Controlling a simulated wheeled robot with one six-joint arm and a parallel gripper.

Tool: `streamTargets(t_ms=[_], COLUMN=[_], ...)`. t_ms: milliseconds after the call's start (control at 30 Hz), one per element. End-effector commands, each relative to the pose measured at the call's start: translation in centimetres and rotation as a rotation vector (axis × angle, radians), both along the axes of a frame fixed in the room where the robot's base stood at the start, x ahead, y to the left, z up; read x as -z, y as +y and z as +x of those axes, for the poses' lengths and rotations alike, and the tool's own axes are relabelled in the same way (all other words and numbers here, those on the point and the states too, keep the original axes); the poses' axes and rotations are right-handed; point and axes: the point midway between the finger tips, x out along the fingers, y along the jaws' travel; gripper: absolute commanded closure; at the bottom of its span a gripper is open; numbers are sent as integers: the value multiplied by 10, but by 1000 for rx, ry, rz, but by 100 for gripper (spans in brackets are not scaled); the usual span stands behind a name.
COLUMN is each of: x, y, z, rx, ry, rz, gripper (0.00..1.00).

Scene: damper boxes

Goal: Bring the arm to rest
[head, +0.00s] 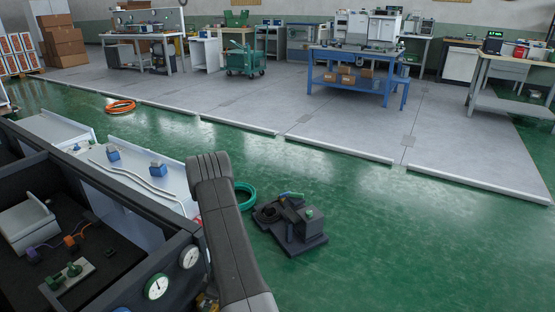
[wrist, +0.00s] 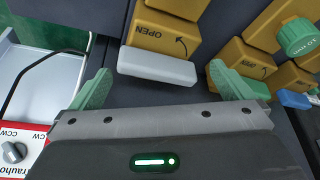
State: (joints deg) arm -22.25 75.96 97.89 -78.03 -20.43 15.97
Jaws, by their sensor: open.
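My gripper (wrist: 159,69) shows in the wrist view with its two green fingers spread wide apart and nothing held between them. Just beyond the fingers is a yellow block (wrist: 165,32) marked OPEN with a curved arrow, and a pale grey tab (wrist: 157,66) at its near end. The tab lies between the fingertips, with a gap on each side. In the head view my arm reaches down in front of a dark box (head: 120,285) with round gauges; my gripper is hidden there.
More yellow blocks (wrist: 262,25) stand at right, one with a green knob (wrist: 297,38). A red-and-white CCW panel (wrist: 25,148) is at left. In the head view, a dark pedestal (head: 305,250) and green hose coil (head: 245,196) lie right of my arm. Green floor beyond is mostly clear.

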Motion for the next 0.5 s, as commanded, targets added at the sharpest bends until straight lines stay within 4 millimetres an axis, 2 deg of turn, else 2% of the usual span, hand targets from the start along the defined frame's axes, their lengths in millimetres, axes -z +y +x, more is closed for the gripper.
streamTargets(t_ms=[400, 500], x=[-2, -26], y=[-1, -9], z=[2, 3], rx=[-190, -188], ry=[-1, -2], rz=[1, 1], gripper=[0, 0])
